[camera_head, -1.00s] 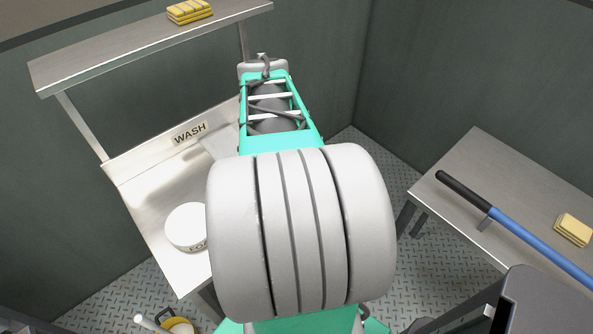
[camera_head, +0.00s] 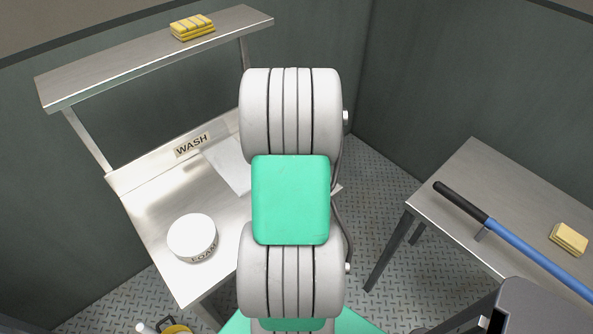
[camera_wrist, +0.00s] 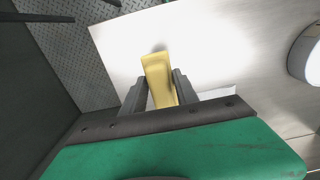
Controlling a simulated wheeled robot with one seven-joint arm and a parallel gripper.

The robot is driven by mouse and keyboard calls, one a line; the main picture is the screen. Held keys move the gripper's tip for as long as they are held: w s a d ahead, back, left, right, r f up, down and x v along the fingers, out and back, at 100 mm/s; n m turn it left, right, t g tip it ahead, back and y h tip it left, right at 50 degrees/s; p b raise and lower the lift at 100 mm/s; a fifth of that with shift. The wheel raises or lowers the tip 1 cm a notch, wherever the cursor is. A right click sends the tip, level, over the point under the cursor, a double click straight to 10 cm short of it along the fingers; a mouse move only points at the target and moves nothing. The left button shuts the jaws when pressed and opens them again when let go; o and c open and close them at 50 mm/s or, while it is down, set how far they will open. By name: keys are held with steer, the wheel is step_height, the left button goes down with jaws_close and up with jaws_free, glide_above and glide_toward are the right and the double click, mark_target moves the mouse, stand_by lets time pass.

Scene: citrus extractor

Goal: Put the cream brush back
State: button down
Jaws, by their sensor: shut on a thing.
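My gripper (camera_wrist: 161,88) shows in the wrist view, its two dark fingers shut on a pale yellow block-like piece. This piece, apparently the cream brush (camera_wrist: 157,68), points away from the palm, over a bright steel surface. Its bristles cannot be made out, and I cannot tell whether it touches the surface. In the head view my own arm hides the gripper and the held piece.
The steel wash table (camera_head: 150,205) bears a round white tub (camera_head: 191,237) and a pale sheet (camera_head: 228,165). A shelf (camera_head: 110,70) above holds yellow blocks (camera_head: 192,27). The right table (camera_head: 470,170) holds a blue-handled tool (camera_head: 520,250) and a yellow block (camera_head: 569,238).

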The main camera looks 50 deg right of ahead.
steer(key=f, duration=0.1)
steer(key=d+f+p, duration=0.1)
steer(key=f, duration=0.1)
steer(key=shift+w+d+f, duration=0.15)
steer(key=shift+w+f, duration=0.05)
steer(key=shift+f, duration=0.4)
steer(key=c, duration=0.9)
jaws_free()
steer(key=shift+c, duration=0.2)
steer(key=shift+f, duration=0.1)
steer(key=shift+f, duration=0.15)
step_height(320, 180, up, 8)
steer(key=shift+d+r+b, duration=0.1)
steer(key=shift+b, duration=0.65)
steer(key=w+a+r+n, duration=0.1)
steer(key=w+a+r, duration=0.15)
steer(key=a, duration=0.35)
steer(key=w+a+r, duration=0.2)
steer(key=w+a, duration=0.2)
steer(key=a, duration=0.2)
steer(key=s+a+r+n+t, duration=0.1)
steer(key=s+a+r, duration=0.1)
steer(key=a, duration=1)
steer(key=s+a+r+t, duration=0.1)
steer(key=a+t, duration=0.1)
steer(key=a, duration=1.1)
steer(key=shift+s+r+n+t, duration=0.3)
steer(key=shift+s+r+n, duration=0.1)
